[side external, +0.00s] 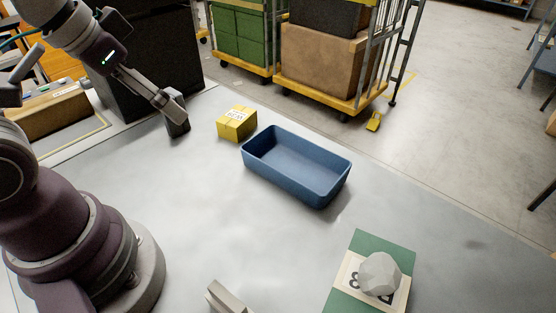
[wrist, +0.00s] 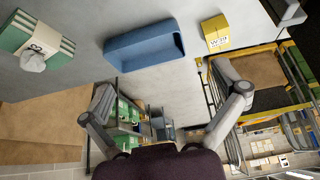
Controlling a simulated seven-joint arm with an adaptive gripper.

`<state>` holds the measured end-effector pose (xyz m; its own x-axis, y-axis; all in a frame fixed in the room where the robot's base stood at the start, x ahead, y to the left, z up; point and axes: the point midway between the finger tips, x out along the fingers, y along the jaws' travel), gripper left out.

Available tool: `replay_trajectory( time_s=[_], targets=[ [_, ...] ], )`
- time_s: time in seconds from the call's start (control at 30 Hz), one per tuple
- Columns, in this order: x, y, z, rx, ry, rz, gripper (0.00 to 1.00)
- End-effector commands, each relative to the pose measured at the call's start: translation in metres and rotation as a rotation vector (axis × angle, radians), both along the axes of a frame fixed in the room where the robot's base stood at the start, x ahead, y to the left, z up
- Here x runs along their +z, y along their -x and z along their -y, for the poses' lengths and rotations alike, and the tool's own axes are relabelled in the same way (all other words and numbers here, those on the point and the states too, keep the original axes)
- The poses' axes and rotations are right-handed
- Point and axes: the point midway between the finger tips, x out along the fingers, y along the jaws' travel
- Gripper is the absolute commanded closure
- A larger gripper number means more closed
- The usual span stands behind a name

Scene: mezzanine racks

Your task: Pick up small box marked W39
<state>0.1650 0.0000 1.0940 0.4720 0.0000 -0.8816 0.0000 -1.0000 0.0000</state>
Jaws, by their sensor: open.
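A small yellow box (side external: 234,126) with a white label sits on the grey table, left of the blue bin. In the wrist view the yellow box (wrist: 219,30) shows its label, which appears to read W-39. My gripper (side external: 176,122) is to the left of the box in the side view, apart from it. In the wrist view my gripper (wrist: 163,80) has its two fingers spread wide with nothing between them. The box lies beyond the right fingertip there and is not between the fingers.
An open, empty blue bin (side external: 315,188) stands right beside the box; it also shows in the wrist view (wrist: 145,50). A green stack (side external: 372,243) with a grey faceted lump (side external: 380,273) lies at front right. Loaded carts (side external: 318,93) stand beyond the table. The table's middle is clear.

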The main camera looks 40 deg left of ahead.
Motion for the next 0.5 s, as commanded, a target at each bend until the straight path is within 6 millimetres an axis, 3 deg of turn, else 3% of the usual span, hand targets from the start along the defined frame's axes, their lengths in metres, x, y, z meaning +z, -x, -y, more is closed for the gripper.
replay_trajectory(
  time_s=[0.13, 0.27, 0.37, 0.5],
  targets=[
    [0.003, -0.016, -0.005, 0.019, -0.001, -0.013, 0.04],
    [0.002, -0.061, -0.022, 0.068, -0.001, -0.04, 0.04],
    [-0.013, -0.102, -0.045, 0.112, 0.0, -0.06, 0.04],
    [-0.052, -0.149, -0.083, 0.171, 0.005, -0.084, 0.04]
  ],
)
